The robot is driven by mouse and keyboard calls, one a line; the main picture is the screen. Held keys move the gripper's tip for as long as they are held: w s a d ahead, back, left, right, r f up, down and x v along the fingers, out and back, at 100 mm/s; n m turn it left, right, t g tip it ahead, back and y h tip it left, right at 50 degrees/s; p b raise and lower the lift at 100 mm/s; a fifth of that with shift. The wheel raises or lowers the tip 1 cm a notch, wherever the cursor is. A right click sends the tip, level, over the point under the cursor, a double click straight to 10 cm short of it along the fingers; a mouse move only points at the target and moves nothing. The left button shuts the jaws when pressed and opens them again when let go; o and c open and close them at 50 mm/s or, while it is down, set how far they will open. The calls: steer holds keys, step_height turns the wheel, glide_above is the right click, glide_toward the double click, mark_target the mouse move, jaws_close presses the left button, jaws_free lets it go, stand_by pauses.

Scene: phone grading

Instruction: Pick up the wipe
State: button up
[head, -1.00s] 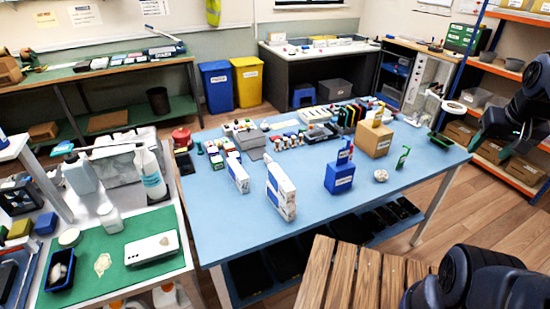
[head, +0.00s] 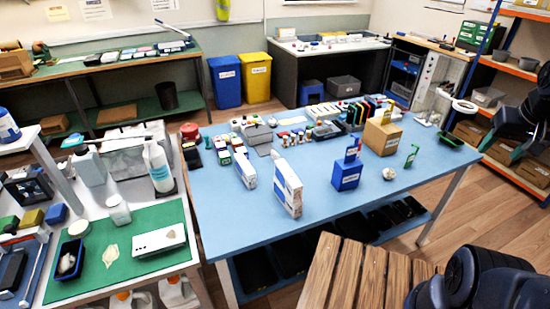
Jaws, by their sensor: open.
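No single thing is clearly marked as the wipe. A thin, crumpled cream piece of cloth or tissue (head: 110,254) lies flat on the green mat (head: 150,217) at the lower left. Left of it, a small blue tray (head: 62,275) holds a whitish crumpled piece (head: 67,263). Another small white crumpled lump (head: 389,173) lies on the blue table beside a green stand. Dark links of my arm show at the right edge and lower right, far from the mat. My gripper's fingers are not visible.
The blue table (head: 240,220) carries boxes and several small items. A slatted wooden surface (head: 345,282) stands in front. Floor shows to the right.

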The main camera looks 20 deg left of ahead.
steer(key=shift+c, duration=1.3)
